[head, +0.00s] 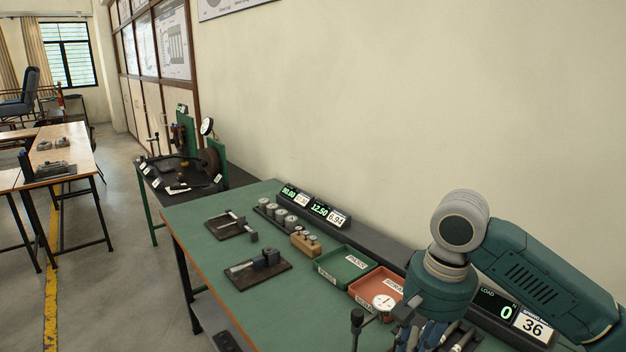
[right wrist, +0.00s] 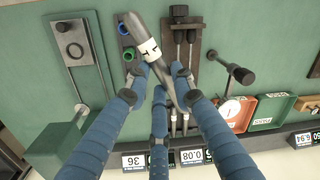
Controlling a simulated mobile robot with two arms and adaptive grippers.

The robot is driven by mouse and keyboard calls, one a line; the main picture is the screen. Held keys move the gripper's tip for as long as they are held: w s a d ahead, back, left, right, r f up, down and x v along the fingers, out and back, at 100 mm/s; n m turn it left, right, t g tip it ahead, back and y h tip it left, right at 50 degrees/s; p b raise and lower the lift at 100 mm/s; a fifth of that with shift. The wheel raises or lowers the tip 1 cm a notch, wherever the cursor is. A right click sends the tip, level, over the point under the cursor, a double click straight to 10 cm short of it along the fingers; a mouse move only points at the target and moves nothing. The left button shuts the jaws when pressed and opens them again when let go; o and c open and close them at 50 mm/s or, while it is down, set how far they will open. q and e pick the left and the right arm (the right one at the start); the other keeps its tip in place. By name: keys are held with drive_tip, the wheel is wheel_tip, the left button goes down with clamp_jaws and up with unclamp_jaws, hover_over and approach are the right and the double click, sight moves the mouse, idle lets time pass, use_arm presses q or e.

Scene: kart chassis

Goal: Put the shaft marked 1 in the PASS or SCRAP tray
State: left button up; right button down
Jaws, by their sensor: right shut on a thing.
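In the right wrist view my right gripper (right wrist: 161,76) is shut on a grey shaft (right wrist: 135,28). The shaft has a white band with a dark mark too small to read, and it is tilted over the bench and a rack. In the head view the right gripper's fingers are at the bottom edge, partly cut off under my arm. The green PASS tray (head: 345,266) and red SCRAP tray (head: 371,289) sit side by side on the bench, left of my right arm; both look empty. They also show at the right of the wrist view. My left gripper is not in view.
A dial gauge (head: 384,302) stands in front of the SCRAP tray. A wooden block (head: 305,245) and several weights are left of the PASS tray. Fixtures (head: 257,267) stand on the green bench top (head: 205,285). Displays line the wall side.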

drive_tip(key=s+f+n, duration=0.4)
drive_tip(key=s+n, duration=0.1)
drive_tip(key=s, duration=0.8)
drive_tip(key=w+r+m, duration=0.4)
drive_tip(key=w+m, duration=0.1)
drive_tip(key=w, duration=0.5)
drive_tip(key=w+r+m+p, duration=0.1)
drive_tip(key=w+r+m, duration=0.3)
drive_tip(key=w, duration=0.7)
drive_tip(key=shift+w+a+m, duration=0.2)
drive_tip(key=shift+a+m, duration=0.1)
drive_tip(key=shift+m, duration=0.3)
wheel_tip(320, 180, down, 19)
drive_tip(key=p, duration=0.4)
drive_tip(key=shift+r, duration=0.1)
drive_tip(key=shift+f, duration=0.45)
